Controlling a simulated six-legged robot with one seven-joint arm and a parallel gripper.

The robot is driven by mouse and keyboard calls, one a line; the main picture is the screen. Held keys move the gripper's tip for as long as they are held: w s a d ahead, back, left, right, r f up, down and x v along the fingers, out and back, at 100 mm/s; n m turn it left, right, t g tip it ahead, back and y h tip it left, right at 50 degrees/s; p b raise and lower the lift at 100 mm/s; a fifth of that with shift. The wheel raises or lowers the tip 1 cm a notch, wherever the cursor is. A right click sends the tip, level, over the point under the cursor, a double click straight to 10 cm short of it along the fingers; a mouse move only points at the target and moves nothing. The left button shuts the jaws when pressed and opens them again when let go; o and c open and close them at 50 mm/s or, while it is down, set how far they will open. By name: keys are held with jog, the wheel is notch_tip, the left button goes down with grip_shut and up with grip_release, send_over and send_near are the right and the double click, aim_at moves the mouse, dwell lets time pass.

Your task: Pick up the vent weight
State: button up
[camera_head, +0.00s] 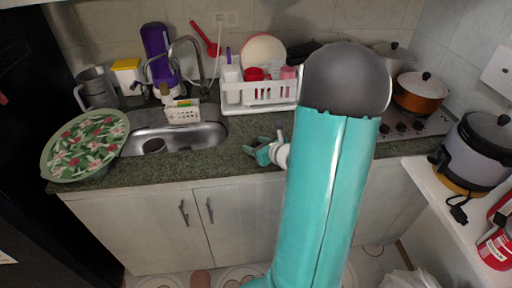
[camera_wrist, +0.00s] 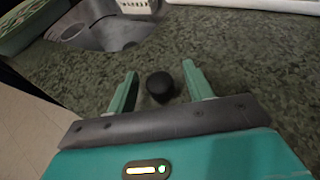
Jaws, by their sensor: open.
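A small dark round object (camera_wrist: 160,86), which looks like the vent weight, stands on the green stone counter in the wrist view. My gripper (camera_wrist: 160,78) is open, with one teal finger on each side of it. The fingers look apart from it, with counter showing on both sides. In the head view my gripper (camera_head: 262,150) is at the counter's front part, right of the sink. The vent weight cannot be made out there.
The sink (camera_head: 203,136) lies to the left, with a floral tray (camera_head: 84,146) beside it. A white dish rack (camera_head: 238,96) stands behind my gripper. A rice cooker (camera_head: 482,150) and stove pots are at the right. The counter around the dark object is clear.

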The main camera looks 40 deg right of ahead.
grip_shut()
